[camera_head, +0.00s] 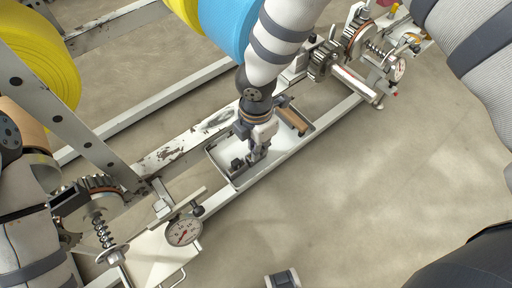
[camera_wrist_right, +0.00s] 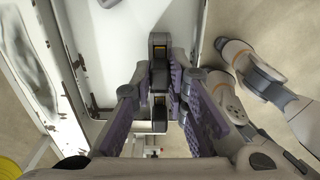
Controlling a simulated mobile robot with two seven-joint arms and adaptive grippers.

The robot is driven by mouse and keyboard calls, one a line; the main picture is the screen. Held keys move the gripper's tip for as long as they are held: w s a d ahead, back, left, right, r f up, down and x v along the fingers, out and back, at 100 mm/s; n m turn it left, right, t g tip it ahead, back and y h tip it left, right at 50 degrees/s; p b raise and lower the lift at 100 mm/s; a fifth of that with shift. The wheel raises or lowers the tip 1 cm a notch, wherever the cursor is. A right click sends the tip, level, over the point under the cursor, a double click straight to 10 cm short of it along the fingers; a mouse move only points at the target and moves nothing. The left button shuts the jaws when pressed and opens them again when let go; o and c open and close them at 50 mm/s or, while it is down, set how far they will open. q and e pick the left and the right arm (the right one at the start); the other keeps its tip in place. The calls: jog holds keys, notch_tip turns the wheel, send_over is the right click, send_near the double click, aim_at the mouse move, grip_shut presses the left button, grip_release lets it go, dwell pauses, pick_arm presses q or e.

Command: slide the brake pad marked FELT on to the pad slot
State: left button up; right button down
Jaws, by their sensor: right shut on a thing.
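My right gripper (camera_head: 258,152) points down into a shallow white tray (camera_head: 222,147) on the machine frame. It is shut on a small part (camera_wrist_right: 160,84), mostly hidden between the fingers in the right wrist view. I cannot read any marking on it, so I cannot tell whether it is the pad marked FELT. A small dark fixture (camera_head: 237,164) sits in the near left part of the tray, left of the gripper. A brown block (camera_head: 293,121) lies at the tray's right end. I cannot make out the pad slot for certain. My left gripper is not in view.
A dial gauge (camera_head: 184,230) and a spring assembly (camera_head: 103,232) stand left of the tray. A gear (camera_head: 322,60) and a roller bar (camera_head: 356,84) stand to its right. Yellow and blue rolls (camera_head: 226,27) hang behind.

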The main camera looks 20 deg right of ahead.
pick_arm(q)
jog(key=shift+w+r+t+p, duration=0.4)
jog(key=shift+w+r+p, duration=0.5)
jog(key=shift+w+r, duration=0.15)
pick_arm(e)
jog(key=shift+r, duration=2.4)
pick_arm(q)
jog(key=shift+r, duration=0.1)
pick_arm(e)
jog(key=shift+r, duration=0.1)
